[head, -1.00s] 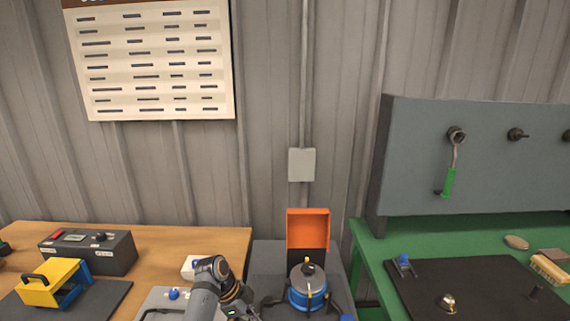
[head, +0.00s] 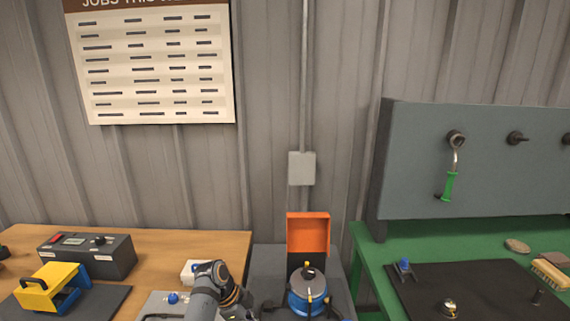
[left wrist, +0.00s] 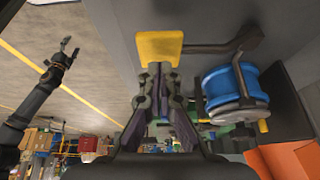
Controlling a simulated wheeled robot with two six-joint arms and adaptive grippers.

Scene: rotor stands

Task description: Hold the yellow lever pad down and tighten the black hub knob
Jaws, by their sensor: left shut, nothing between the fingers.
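The yellow lever pad (left wrist: 160,47) shows in the left wrist view, at the end of a dark lever arm beside the blue rotor drum (left wrist: 235,84). My left gripper (left wrist: 164,70) is shut and empty, its fingertips at the pad's near edge; I cannot tell whether they touch it. In the head view the blue rotor (head: 307,300) stands upright with the black hub knob (head: 308,272) on top. The pad and my left fingertips are out of the head view. My right gripper (left wrist: 70,48) shows at the left of the left wrist view, open, empty and far from the rotor.
An orange panel (head: 308,233) stands behind the rotor. A wooden bench (head: 165,240) with a grey control box (head: 88,254) is on the left. A green bench (head: 450,236) with a dark mat (head: 470,290) is on the right.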

